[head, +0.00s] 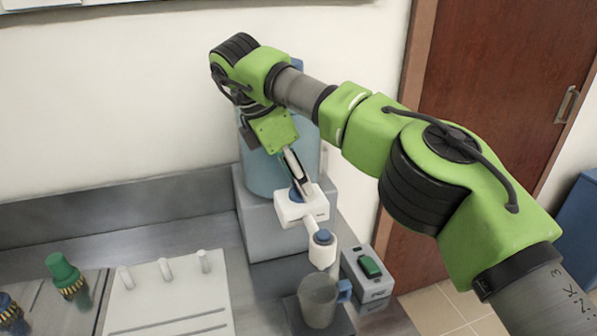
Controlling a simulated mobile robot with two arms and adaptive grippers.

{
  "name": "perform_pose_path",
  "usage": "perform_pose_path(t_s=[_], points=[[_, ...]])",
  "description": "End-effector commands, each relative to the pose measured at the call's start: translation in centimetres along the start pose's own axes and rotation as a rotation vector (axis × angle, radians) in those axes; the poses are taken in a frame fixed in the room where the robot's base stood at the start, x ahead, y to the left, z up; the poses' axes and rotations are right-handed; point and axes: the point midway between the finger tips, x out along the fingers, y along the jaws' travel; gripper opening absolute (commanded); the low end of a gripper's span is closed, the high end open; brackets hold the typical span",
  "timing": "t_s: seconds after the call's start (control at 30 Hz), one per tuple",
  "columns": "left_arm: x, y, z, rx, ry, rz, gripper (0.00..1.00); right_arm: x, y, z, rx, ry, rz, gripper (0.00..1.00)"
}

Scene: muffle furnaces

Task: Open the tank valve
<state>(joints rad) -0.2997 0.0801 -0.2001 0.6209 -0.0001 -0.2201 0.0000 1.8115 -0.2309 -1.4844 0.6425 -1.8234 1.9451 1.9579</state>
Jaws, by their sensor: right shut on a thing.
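The tank (263,178) is a bluish see-through container on a light grey stand, partly hidden behind my right arm. A white tank valve (318,207) sticks out at its front, with a blue knob on top and a spout with a blue cap (322,237) in front. My right gripper (299,184) reaches down from above and is shut on the blue knob of the tank valve. Its fingers hide part of the knob. A clear beaker (318,303) with a blue handle stands below the spout. My left gripper is not in view.
A grey box with a green switch (369,267) stands right of the beaker. A white board with several pegs (165,300) and green (66,275) and blue (12,312) fittings are at the left. A brown door (500,90) is at the right.

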Motion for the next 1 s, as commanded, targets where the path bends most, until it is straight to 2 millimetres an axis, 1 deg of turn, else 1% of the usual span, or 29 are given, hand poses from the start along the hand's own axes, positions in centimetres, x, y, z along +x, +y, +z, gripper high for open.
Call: perform_pose_path(t_s=[0.03,0.2,0.77,0.8,0.83,0.87,1.0], points=[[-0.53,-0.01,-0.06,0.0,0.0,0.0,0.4,-0.27,0.03,0.06,0.019,0.0,-0.008,0.26],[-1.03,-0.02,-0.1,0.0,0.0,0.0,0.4,-0.18,0.07,0.05,0.069,0.0,-0.028,0.26],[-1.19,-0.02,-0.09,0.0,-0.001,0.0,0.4,-0.03,0.09,0.04,0.098,0.001,-0.039,0.26],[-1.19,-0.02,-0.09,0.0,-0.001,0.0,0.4,-0.02,0.09,0.04,0.098,0.001,-0.039,0.52],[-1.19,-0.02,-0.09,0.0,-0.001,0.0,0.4,-0.02,0.09,0.04,0.098,0.001,-0.038,0.6],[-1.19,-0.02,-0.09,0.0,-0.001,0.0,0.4,-0.02,0.09,0.04,0.098,0.001,-0.039,0.64],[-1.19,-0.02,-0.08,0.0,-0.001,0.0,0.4,-0.02,0.1,0.04,0.097,0.0,-0.038,0.64]])
